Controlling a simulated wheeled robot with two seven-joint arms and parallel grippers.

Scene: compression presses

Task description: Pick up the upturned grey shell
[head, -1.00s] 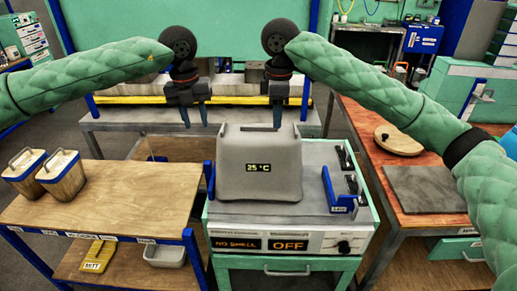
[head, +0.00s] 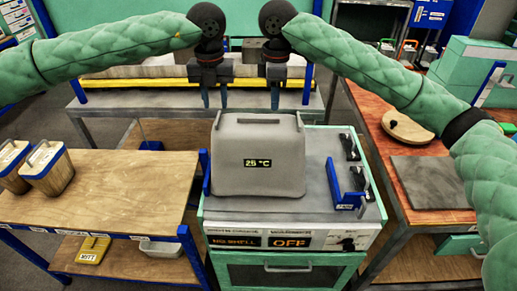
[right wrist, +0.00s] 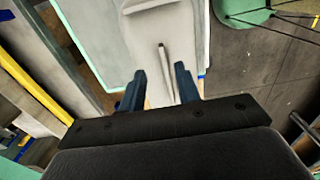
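The grey shell (head: 258,178) sits on the bench unit with the OFF panel, its "25 °C" display facing me and a bar handle along its top. My left gripper (head: 216,98) hangs with its fingers pointing down and apart, just above and behind the shell's left top corner. My right gripper (head: 275,98) hangs the same way above the handle, seen nearly edge-on. In the right wrist view the right gripper's fingers (right wrist: 160,88) are apart and empty, with the shell (right wrist: 145,25) and its handle (right wrist: 165,62) beyond them. Neither gripper visibly touches the shell.
The bench unit (head: 320,220) has a "NO SHELL" panel (head: 233,241) and a blue bracket (head: 340,188) right of the shell. A wooden table (head: 110,190) with lidded containers (head: 48,172) stands left. A red-topped table (head: 385,130) with a dark slab (head: 430,182) stands right.

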